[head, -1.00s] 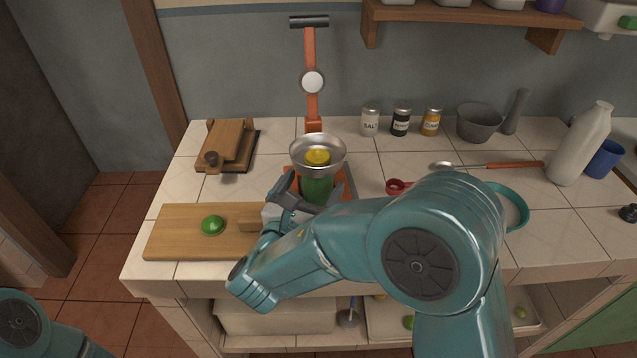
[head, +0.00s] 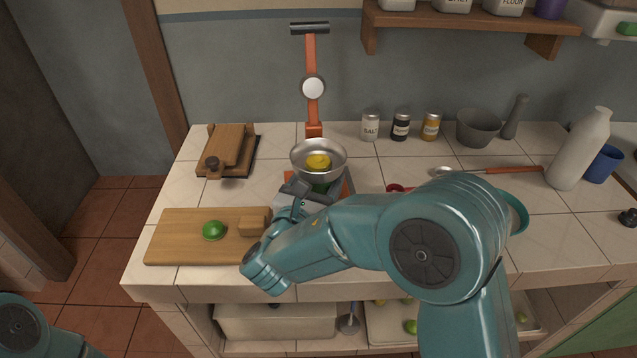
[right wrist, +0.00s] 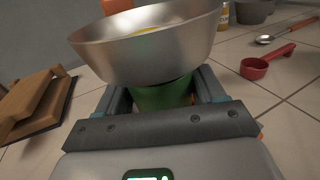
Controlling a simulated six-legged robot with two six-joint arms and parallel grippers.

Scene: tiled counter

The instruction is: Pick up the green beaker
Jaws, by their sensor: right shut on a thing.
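The green beaker (right wrist: 163,95) stands between the fingers of my right gripper in the right wrist view. My right gripper (head: 312,192) is shut on it, with a finger on either side. In the head view most of the beaker (head: 321,187) is hidden by the gripper and by a metal bowl (head: 318,172) just above it. The bowl, also in the right wrist view (right wrist: 150,55), holds something yellow (head: 318,161). My left gripper is out of view; only part of my left arm shows at the lower left.
An orange stand (head: 313,115) with a round dial rises behind the bowl. A cutting board (head: 175,237) with a green lime half (head: 213,230) lies left of the gripper. A red measuring cup (right wrist: 255,68) and spoon (right wrist: 265,40) lie to the right. Several jars stand at the back.

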